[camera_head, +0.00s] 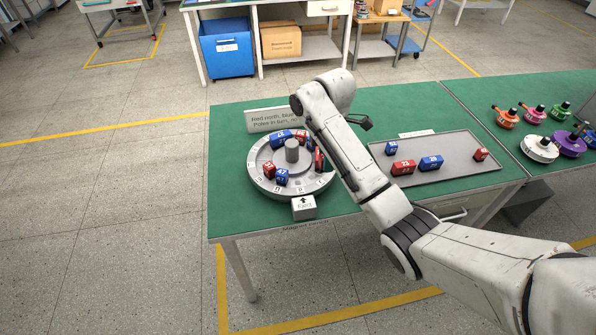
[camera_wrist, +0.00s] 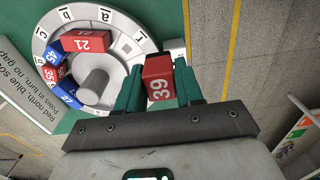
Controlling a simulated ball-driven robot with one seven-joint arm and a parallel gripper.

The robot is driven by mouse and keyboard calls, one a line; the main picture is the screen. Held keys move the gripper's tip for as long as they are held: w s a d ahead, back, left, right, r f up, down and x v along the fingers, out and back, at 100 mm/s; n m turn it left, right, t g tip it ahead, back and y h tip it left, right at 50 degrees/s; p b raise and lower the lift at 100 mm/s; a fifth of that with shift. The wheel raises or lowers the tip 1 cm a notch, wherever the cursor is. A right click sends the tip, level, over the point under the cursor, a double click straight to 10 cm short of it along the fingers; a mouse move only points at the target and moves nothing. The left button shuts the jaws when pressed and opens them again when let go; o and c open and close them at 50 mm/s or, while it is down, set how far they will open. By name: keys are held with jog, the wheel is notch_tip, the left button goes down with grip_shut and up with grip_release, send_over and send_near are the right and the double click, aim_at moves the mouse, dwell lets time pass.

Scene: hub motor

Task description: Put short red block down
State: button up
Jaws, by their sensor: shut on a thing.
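In the wrist view my gripper (camera_wrist: 160,88) has its two green fingers shut on a red block (camera_wrist: 158,68) marked 39. The held block appears beside the outer rim of the round grey stator plate (camera_wrist: 143,33); I cannot tell whether it touches anything below. Also on the plate are a red block marked 21 (camera_wrist: 87,41), another red block (camera_wrist: 56,72) and a blue block (camera_wrist: 67,92). In the head view the plate (camera_head: 257,183) carries red and blue blocks around a grey centre post (camera_head: 292,150). My arm hides the gripper there.
A grey tray (camera_head: 455,150) right of my arm holds red blocks (camera_head: 404,167) and blue blocks (camera_head: 431,162). A white sign (camera_head: 268,119) stands behind the plate, and a small white arrow block (camera_head: 303,207) sits in front. Coloured rotors (camera_head: 541,149) stand farther right.

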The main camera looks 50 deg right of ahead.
jog(key=w+f+b, duration=0.2)
jog(key=w+a+f+b, duration=0.1)
jog(key=w+f+b, duration=0.1)
jog(key=w+f, duration=0.1)
jog(key=w+f+b, duration=0.2)
jog(key=w, duration=0.1)
jog(key=shift+w+a+f, duration=0.2)
jog(key=shift+w+a, duration=0.05)
jog(key=shift+a, duration=0.15)
notch_tip(320, 180, down, 3)
jog(key=shift+w+r+p, duration=0.1)
jog(key=shift+p, duration=0.2)
jog(key=shift+f, duration=0.3)
jog(key=shift+f, duration=0.35)
jog(key=shift+f+b, duration=0.25)
jog(key=shift+b, duration=0.1)
